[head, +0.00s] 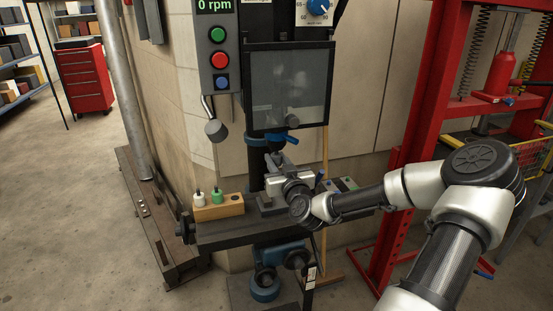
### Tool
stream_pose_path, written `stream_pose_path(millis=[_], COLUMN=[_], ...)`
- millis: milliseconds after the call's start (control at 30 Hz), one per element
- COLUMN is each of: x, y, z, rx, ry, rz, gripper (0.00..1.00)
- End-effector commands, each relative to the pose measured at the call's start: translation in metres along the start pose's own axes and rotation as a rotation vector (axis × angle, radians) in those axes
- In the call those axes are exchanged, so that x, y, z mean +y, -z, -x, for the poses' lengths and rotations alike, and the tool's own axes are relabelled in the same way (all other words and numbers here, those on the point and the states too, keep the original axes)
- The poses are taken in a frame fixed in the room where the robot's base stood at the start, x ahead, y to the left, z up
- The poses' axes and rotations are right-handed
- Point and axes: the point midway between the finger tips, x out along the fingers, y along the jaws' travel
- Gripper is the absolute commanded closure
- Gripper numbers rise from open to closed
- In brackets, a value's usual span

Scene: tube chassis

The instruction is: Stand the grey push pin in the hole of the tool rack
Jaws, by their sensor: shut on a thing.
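The tool rack (209,213) is a small wooden block on the left of the drill press table. A white-handled tool (198,198) and a green-handled tool (217,197) stand upright in it. A dark open hole (234,198) shows at its right end. My gripper (276,166) is to the right of the rack and higher, in front of the drill press column. It is shut on a small grey thing, which I take to be the grey push pin; its outline is hard to make out against the machine parts.
The dark drill press table (225,235) carries the rack, with metal vise parts near my wrist. A clear guard (288,88) hangs above my gripper. A control box (217,50) is at upper left. A red press frame (407,180) stands right, behind my arm.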

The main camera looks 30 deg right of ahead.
Motion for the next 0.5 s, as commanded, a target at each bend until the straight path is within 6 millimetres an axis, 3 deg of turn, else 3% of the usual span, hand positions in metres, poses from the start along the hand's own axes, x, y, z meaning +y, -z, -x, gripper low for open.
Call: stream_pose_path(millis=[500], x=[0.0], y=[-0.015], z=[0.0], rx=[0.002], ry=[0.0], rz=[0.001], gripper=[1.0])
